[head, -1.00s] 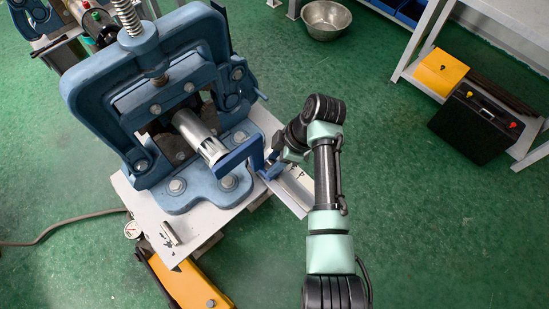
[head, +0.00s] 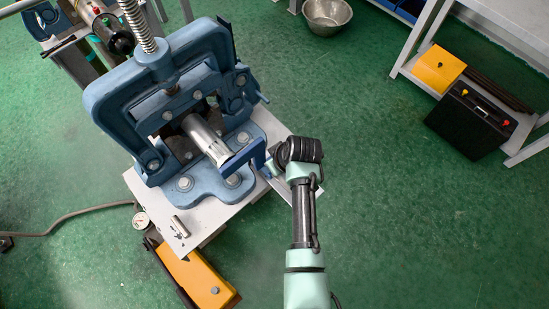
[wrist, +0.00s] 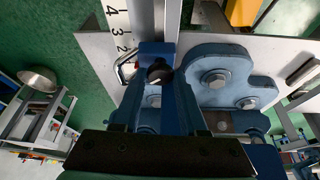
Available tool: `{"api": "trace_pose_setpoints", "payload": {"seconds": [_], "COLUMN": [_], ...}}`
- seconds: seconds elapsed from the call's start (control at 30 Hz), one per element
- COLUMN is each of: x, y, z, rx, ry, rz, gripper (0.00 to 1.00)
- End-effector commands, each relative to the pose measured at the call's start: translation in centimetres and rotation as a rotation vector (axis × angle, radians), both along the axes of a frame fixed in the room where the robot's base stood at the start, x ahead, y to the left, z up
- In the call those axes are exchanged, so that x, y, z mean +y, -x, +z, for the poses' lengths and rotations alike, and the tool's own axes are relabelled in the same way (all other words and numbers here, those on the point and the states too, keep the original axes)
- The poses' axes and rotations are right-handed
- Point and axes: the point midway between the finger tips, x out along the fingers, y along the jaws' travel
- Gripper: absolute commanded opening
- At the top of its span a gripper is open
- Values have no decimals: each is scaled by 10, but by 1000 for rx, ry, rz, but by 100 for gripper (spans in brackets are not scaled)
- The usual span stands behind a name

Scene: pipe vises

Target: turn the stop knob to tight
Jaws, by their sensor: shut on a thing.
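The stop knob (wrist: 158,72) is a small dark knob with a pale mark. It sits on the blue stop (wrist: 150,50), which rides on a rail with a numbered scale (wrist: 122,30). In the wrist view my gripper (wrist: 158,84) is shut on the knob, its fingers on either side. The tight mark cannot be read. In the head view the blue stop arm (head: 243,157) reaches in front of the open end of a silver pipe (head: 205,140). The pipe is held in the blue pipe vise (head: 115,98). My wrist hides the knob and fingertips there.
The vise stands on a white plate (head: 205,215), with a small metal cylinder (head: 180,227) and a gauge (head: 141,220) nearby. A yellow tool (head: 200,275) is in front. A metal bowl (head: 327,15), black case (head: 472,120) and shelf (head: 500,45) are farther off. Green floor is open at right.

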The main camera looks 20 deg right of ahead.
Motion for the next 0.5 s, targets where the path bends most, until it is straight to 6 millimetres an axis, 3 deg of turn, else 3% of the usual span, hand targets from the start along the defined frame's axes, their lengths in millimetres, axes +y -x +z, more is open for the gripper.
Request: {"api": "trace_pose_setpoints", "payload": {"seconds": [0.5], "x": [1], "y": [-1], "z": [2], "rx": [-4], "ry": [1], "rz": [-176], "gripper": [0]}}
